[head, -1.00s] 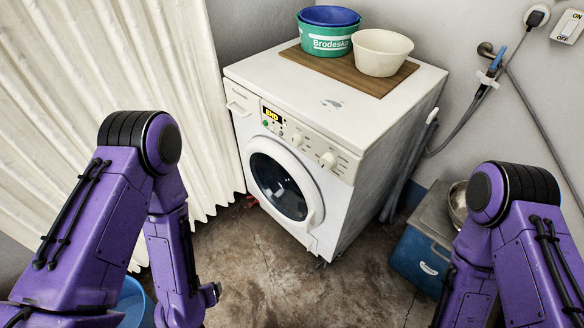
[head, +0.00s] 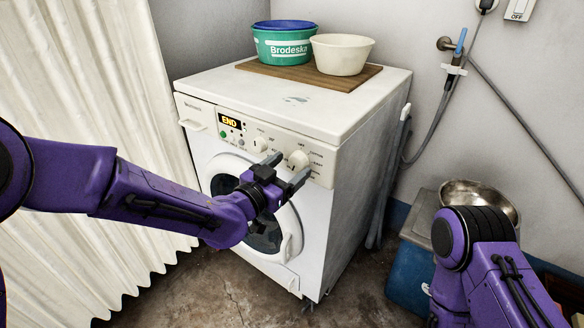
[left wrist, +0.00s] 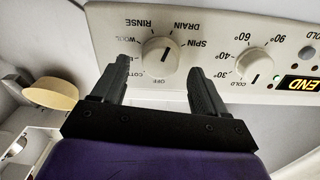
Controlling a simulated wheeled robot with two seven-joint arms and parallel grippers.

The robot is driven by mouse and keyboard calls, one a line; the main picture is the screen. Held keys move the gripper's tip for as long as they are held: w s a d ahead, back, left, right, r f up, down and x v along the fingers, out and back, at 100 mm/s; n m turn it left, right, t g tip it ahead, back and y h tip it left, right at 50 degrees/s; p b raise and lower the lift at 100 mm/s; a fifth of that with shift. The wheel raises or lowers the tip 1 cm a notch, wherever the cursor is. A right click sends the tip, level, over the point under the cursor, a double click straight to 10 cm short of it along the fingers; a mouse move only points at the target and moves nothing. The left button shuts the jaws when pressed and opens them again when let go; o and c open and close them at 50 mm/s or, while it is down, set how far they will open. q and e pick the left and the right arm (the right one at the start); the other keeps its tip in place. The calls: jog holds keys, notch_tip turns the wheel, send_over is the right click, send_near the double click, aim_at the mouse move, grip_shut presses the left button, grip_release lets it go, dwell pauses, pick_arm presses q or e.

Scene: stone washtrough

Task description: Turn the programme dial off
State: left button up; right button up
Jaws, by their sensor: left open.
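The programme dial (head: 298,160) is a white round knob on the right of the washing machine's (head: 345,190) front panel. In the left wrist view the dial (left wrist: 158,56) is ringed by labels such as RINSE, DRAIN, SPIN and OFF. A dark mark on its face seems to point down-left, towards the partly hidden COTT label. My left gripper (head: 290,167) is open in front of the panel. In the left wrist view its fingers (left wrist: 159,68) lie on either side of the dial, with no clear contact. My right gripper is out of view.
A temperature dial (left wrist: 254,61) sits beside it, near the lit END display (head: 230,122). A green tub (head: 283,47) and a cream bowl (head: 342,54) stand on a board on top. A metal bowl (head: 480,196) rests at right. A curtain (head: 90,120) hangs at left.

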pick_arm(q)
jog(key=shift+x, duration=0.8)
jog(key=shift+c, duration=0.3)
jog(key=c, duration=1)
